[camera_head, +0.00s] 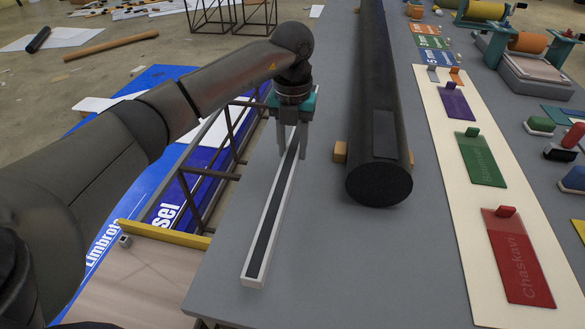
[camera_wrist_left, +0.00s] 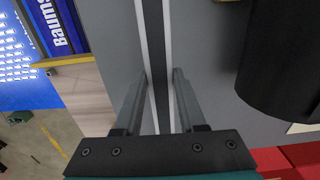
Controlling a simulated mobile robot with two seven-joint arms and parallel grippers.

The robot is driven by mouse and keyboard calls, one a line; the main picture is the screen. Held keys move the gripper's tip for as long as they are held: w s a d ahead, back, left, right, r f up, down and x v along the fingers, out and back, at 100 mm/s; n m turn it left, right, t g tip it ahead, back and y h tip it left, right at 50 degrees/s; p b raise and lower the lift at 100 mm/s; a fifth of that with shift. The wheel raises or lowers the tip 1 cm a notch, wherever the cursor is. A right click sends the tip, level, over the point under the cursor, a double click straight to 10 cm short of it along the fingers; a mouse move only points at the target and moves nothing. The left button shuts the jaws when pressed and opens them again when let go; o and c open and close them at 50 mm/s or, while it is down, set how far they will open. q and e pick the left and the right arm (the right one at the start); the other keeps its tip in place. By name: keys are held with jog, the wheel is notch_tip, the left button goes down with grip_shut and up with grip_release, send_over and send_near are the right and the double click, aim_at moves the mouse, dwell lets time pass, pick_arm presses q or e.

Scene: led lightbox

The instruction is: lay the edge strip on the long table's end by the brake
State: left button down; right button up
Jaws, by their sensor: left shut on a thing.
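The edge strip (camera_head: 268,237), long and narrow with pale edges and a dark middle, lies lengthwise along the left side of the grey long table (camera_head: 330,265). My left gripper (camera_head: 292,152) points down over its far part, shut on it with a finger on each side. In the left wrist view the strip (camera_wrist_left: 154,40) runs between the two fingers (camera_wrist_left: 161,78). I cannot tell whether the strip touches the table or is just above it. I cannot make out which thing is the brake. My right gripper is not in view.
A thick black roll (camera_head: 380,130) lies right of the strip, with wooden blocks (camera_head: 341,152) beside it. A cream board (camera_head: 470,215) with coloured plates is farther right. The table's front middle is bare. Metal frames (camera_head: 215,150) and blue printed sheets (camera_head: 125,235) are left of the table.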

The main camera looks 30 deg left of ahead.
aim_at(293, 150)
pick_arm(q)
jog(key=shift+f+b, duration=0.3)
jog(key=shift+f, duration=2.55)
jog(key=shift+f, duration=0.2)
jog(key=c, duration=0.5)
grip_release()
jog(key=shift+r, duration=0.25)
notch_tip(293, 150, up, 12)
jog(key=shift+f+p, duration=0.1)
jog(key=shift+p, duration=0.65)
